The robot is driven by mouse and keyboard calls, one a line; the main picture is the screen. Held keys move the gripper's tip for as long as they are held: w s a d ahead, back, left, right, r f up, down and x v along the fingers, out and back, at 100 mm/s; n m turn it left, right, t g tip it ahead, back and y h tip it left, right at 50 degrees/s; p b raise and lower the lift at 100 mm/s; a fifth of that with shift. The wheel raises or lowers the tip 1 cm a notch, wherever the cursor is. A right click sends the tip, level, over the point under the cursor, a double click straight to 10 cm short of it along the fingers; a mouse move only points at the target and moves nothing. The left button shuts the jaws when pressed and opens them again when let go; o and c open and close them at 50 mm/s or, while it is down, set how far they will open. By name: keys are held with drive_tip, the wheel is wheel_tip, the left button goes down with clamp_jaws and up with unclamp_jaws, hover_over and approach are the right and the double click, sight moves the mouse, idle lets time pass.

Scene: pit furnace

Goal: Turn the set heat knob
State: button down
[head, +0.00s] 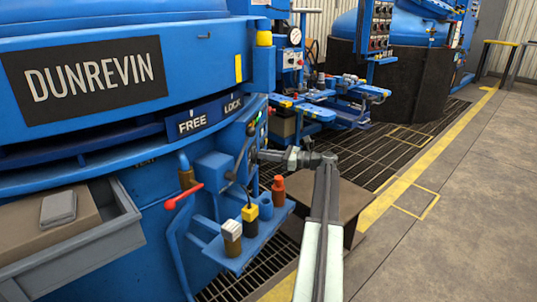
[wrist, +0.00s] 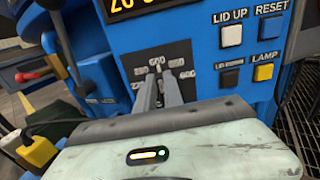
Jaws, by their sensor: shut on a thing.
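The set heat dial is a dark plate (wrist: 183,57) with white numbers in an arc, on a blue panel (wrist: 205,70) in the wrist view. The knob at its centre is mostly hidden by my fingers; a small light tip shows above them. My gripper (wrist: 162,82) is shut on the knob, with both fingers reaching up to the dial's centre. In the head view my gripper (head: 259,156) reaches left to the side of the blue furnace, and the dial cannot be made out there.
In the wrist view, LID UP (wrist: 232,35), RESET (wrist: 268,29) and LAMP (wrist: 264,72) buttons sit right of the dial. A yellow digital display (wrist: 135,8) is above it. In the head view a shelf (head: 245,245) with bottles is below my gripper, and an open drawer (head: 110,240) stands left.

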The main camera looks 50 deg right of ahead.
drive_tip(key=shift+w+a+n, duration=0.1)
drive_tip(key=shift+a+n, duration=0.1)
drive_tip(key=shift+n, duration=0.1)
drive_tip(key=shift+s+a+f+n, duration=0.1)
drive_tip(key=shift+a+n, duration=0.1)
drive_tip(key=shift+n, duration=1)
drive_tip(key=shift+s+a+f+n, duration=0.1)
drive_tip(key=shift+a+n, duration=0.1)
drive_tip(key=shift+n, duration=1)
drive_tip(key=shift+s+a+f+n, duration=0.1)
drive_tip(key=shift+a+n, duration=0.1)
drive_tip(key=shift+n, duration=1)
drive_tip(key=c, duration=1.5)
unclamp_jaws()
drive_tip(key=shift+w, duration=0.1)
drive_tip(key=shift+o, duration=0.2)
drive_tip(key=shift+d, duration=0.1)
drive_tip(key=v, duration=0.7)
drive_tip(key=shift+s, duration=0.4)
